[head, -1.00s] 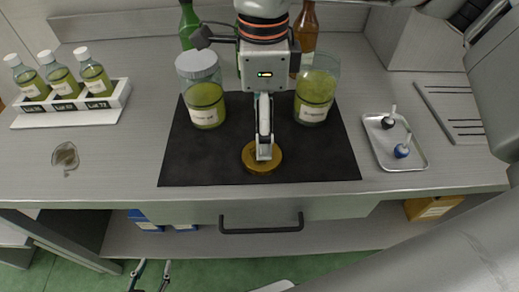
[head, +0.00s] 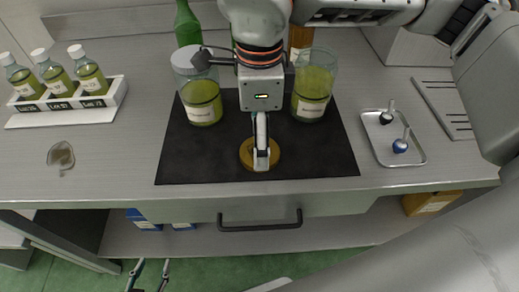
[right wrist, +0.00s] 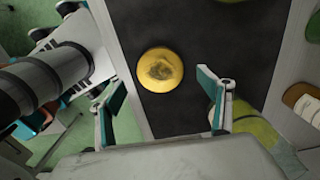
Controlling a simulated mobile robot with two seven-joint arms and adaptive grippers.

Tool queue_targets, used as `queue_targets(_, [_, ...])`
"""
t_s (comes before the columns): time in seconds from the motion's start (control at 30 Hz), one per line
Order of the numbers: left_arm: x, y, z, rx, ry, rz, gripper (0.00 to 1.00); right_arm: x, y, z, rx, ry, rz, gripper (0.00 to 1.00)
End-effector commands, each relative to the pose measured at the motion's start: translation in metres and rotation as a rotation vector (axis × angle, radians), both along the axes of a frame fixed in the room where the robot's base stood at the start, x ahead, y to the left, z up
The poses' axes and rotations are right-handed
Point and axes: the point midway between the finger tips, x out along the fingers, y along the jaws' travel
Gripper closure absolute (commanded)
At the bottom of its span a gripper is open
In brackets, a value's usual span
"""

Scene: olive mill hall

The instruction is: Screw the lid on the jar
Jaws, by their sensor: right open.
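A round golden lid (head: 272,153) lies flat on the black mat, and it also shows in the right wrist view (right wrist: 160,70). A green-filled jar with a pale grey top (head: 201,100) stands at the mat's back left. A second green-filled jar (head: 314,85) with a clear glass rim, seemingly uncovered, stands at the back right. My right gripper (head: 262,158) points down over the lid, open; its fingers also show in the right wrist view (right wrist: 163,108), with a jar beside one finger. My left gripper (head: 150,275) is open and empty, low in front of the counter.
A white rack (head: 62,117) with small bottles and a stain (head: 60,157) are at the left. A metal tray (head: 391,153) with two small knobbed items is at the right. A green bottle (head: 184,28) and a brown bottle (head: 299,38) stand behind the jars. The mat's (head: 200,165) front left is clear.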

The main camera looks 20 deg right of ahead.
Motion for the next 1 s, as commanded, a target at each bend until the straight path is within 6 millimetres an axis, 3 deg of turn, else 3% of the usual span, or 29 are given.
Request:
queue_targets(0.1, [-0.001,0.000,-0.004,0.002,0.004,0.000,0.60,-0.001,0.000,-0.021,0.000,0.006,0.000,0.22])
queue_targets(0.23, [-0.003,0.001,-0.006,0.005,0.008,-0.001,0.60,0.000,0.000,-0.034,0.000,0.004,0.001,0.22])
queue_targets(0.63, [-0.007,0.002,-0.008,0.007,0.016,0.000,0.60,0.000,-0.001,-0.036,0.000,0.002,0.000,0.22])
queue_targets(0.77, [-0.007,0.002,-0.008,0.008,0.017,0.000,0.60,0.000,-0.001,-0.036,0.000,0.002,0.000,0.53])
queue_targets(0.8, [-0.007,0.002,-0.008,0.007,0.016,0.000,0.60,0.000,-0.001,-0.036,0.000,0.002,0.000,0.57])
queue_targets(1.0, [-0.007,0.002,-0.008,0.006,0.016,0.001,0.60,0.000,-0.001,-0.036,0.000,0.002,0.000,0.57])
